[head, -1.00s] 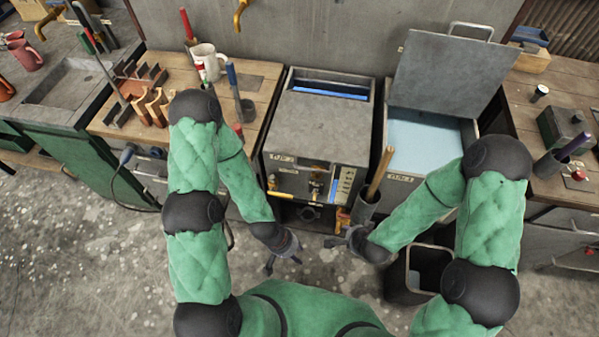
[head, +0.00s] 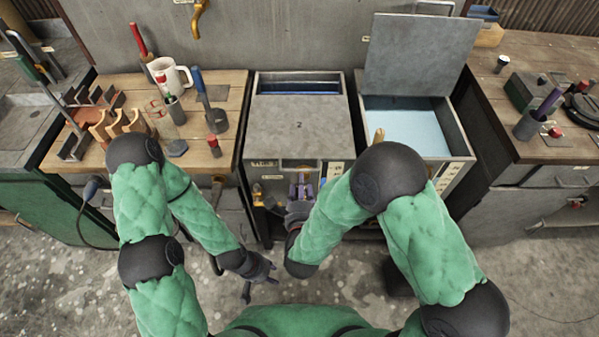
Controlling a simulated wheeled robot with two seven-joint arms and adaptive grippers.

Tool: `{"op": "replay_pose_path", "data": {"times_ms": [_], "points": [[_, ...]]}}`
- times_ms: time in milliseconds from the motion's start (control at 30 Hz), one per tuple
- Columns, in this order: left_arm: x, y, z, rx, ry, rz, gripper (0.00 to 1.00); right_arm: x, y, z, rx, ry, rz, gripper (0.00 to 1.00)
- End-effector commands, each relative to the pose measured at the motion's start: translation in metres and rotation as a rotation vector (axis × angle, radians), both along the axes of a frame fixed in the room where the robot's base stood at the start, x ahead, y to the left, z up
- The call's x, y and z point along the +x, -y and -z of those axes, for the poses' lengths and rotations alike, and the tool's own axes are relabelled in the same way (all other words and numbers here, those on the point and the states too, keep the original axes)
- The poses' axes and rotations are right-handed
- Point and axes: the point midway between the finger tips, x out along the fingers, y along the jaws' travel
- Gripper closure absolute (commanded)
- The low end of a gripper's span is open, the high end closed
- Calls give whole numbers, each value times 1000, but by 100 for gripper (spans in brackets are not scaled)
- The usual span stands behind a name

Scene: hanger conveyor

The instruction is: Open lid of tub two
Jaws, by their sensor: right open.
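My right gripper (head: 302,188) is open at the tub's front face, just below the lid's front edge. Its fingers are close to the small fittings there; I cannot tell whether they touch. My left gripper (head: 262,281) is open and empty, low in front of the tub and over the floor.
A neighbouring tub (head: 466,150) on the right stands with its lid (head: 420,55) raised, pale blue inside. A wooden bench (head: 225,145) with a mug (head: 170,75) and tools is at left. Another bench (head: 510,65) is at right. A grey wall stands behind.

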Motion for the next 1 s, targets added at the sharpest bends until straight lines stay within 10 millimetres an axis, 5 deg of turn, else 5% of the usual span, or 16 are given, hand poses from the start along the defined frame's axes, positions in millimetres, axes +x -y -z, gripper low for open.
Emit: {"op": "replay_pose_path", "data": {"times_ms": [400, 833, 1000], "points": [[0, 0, 17, 0, 0, 0, 60, 63, 0, 15, 0, 0, 0, 57], [0, 0, 18, 0, 0, 0, 60, 71, 0, 15, -2, -1, -2, 57], [0, 0, 18, 0, 0, 0, 60, 71, 0, 15, -2, -1, -2, 100]]}}
